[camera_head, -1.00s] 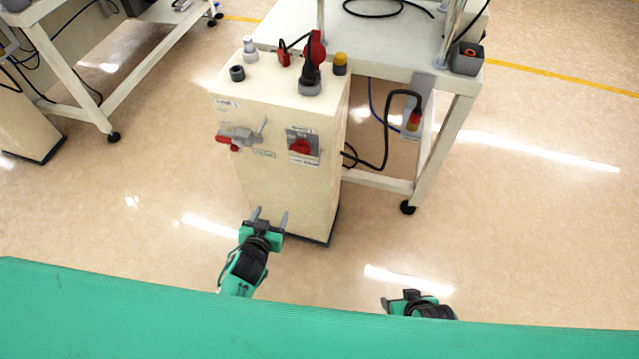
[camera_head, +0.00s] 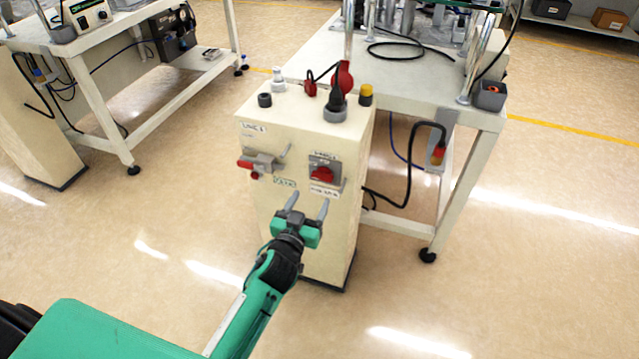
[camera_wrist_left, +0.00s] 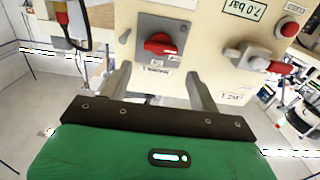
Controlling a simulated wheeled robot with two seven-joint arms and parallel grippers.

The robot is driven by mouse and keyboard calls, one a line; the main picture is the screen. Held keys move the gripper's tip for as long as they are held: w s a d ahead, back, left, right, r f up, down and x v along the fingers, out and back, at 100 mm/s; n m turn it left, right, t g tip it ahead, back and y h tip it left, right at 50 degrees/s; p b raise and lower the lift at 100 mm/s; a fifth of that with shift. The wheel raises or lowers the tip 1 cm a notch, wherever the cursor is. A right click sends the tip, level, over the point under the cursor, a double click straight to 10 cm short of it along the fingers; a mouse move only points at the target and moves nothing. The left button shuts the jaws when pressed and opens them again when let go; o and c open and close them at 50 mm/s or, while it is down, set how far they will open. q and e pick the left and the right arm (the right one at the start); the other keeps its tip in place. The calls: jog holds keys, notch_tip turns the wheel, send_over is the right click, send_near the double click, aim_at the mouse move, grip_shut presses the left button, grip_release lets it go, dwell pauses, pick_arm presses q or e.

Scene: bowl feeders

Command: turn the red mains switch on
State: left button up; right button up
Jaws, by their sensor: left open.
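The red mains switch (camera_head: 322,175) is a red rotary knob on a grey plate, on the front of a cream cabinet (camera_head: 310,235). It also shows in the left wrist view (camera_wrist_left: 160,44), with a white label beside it. My left gripper (camera_head: 307,203) is open and empty, just below the switch in the head view. In the left wrist view its two fingers (camera_wrist_left: 158,85) point toward the cabinet front, spread on either side of the knob and apart from it. The knob's exact turn position is hard to read. My right gripper is not in view.
A grey valve with a red handle (camera_head: 257,163) sits left of the switch on the cabinet front. A red plug, a yellow-capped post (camera_head: 366,94) and other fittings stand on top. A wheeled workbench (camera_head: 410,90) adjoins the cabinet. The floor in front is clear.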

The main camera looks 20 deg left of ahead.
aim_at(321, 179)
pick_arm(q)
jog(key=w, duration=0.7)
jog(key=shift+w+d, duration=0.15)
jog(key=shift+w, duration=0.2)
jog(key=shift+c, duration=0.2)
jog(key=c, duration=0.7)
